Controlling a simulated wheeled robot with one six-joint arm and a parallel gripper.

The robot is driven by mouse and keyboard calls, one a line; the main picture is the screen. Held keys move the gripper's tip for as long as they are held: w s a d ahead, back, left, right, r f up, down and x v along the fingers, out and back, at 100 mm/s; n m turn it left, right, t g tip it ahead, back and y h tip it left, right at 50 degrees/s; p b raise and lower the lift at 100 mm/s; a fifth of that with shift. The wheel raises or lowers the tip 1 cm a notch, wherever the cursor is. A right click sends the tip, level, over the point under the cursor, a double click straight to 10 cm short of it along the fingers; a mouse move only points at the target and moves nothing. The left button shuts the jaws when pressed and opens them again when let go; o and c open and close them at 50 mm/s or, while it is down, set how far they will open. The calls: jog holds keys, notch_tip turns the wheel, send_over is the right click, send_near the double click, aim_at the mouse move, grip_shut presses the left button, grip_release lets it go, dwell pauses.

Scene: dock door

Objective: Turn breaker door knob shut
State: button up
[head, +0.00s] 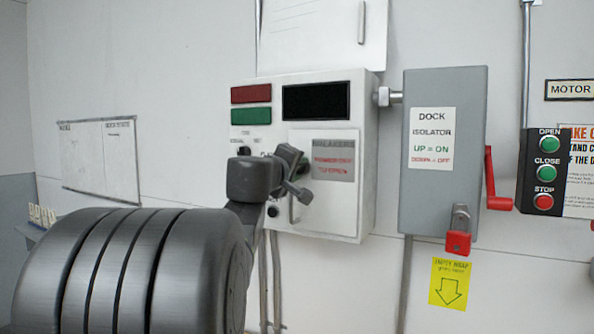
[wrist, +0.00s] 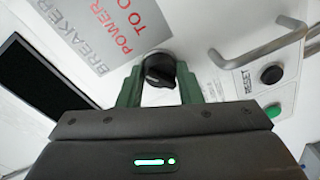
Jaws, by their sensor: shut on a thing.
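The black breaker door knob (wrist: 159,69) sits between the two green fingers of my gripper (wrist: 160,80) in the wrist view. The fingers are closed against its sides. In the head view my gripper (head: 298,172) reaches the left part of the breaker door (head: 335,212) and largely hides the knob. The white door carries a grey label with red print, beside the knob. The door looks flat against the white control box (head: 368,135). A bar handle (head: 292,207) is below the knob, and shows at upper right in the wrist view.
A black display (head: 316,101) and red and green plates are above the door. The grey dock isolator (head: 445,160), with a red lever (head: 492,180) and red padlock (head: 458,243), stands to the right. A push-button station (head: 545,172) is farther right.

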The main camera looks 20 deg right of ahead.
jog(key=n+p, duration=0.2)
jog(key=n, duration=0.8)
jog(key=shift+w+r+n+g, duration=0.1)
jog(key=shift+n+g, duration=0.3)
dwell(0.4)
jog(key=o, duration=1)
jog(key=shift+c, duration=0.2)
jog(key=shift+a, duration=0.1)
jog(key=f+b+v, duration=0.1)
jog(key=v, duration=1.2)
jog(key=shift+a+r+b, duration=0.35)
jog(key=r+p+x, duration=0.1)
jog(key=x, duration=1.2)
jog(key=shift+d+f+p, duration=0.35)
jog(key=shift+d+f, duration=0.05)
jog(key=shift+d, duration=0.05)
